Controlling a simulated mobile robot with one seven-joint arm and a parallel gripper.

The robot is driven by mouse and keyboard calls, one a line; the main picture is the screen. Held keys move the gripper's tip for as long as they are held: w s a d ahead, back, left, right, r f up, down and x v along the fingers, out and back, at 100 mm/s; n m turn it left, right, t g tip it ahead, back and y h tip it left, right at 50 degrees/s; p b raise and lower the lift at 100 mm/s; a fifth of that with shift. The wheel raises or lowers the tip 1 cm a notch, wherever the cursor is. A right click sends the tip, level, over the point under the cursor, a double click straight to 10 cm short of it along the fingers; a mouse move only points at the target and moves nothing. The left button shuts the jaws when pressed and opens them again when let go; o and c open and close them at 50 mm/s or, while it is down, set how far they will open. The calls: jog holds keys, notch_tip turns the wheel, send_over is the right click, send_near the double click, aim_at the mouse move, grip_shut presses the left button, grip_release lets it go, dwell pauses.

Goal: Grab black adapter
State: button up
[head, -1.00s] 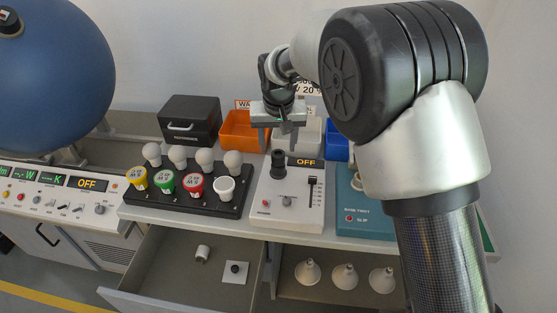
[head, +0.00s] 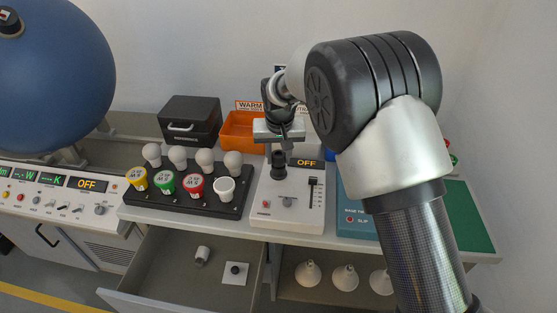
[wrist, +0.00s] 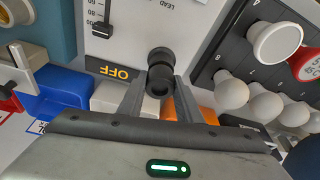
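The black adapter (head: 278,166) is a short dark stepped cylinder standing upright on the white control box (head: 262,196). My gripper (head: 279,148) is directly above it, pointing down, with its fingertips close to the adapter's top. In the wrist view, the adapter (wrist: 160,62) lies between the tips of my two fingers (wrist: 160,92). The fingers are apart, with a gap between them. Whether they touch its sides is too small to tell.
A black rack (head: 190,190) with white bulbs and coloured pieces stands close on the left. The orange bin (head: 238,132) and black case (head: 190,122) are behind. A teal box (head: 354,212) is on the right. An open drawer (head: 180,270) is below the counter.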

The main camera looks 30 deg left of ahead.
jog(key=c, duration=0.3)
jog(key=shift+r, duration=0.1)
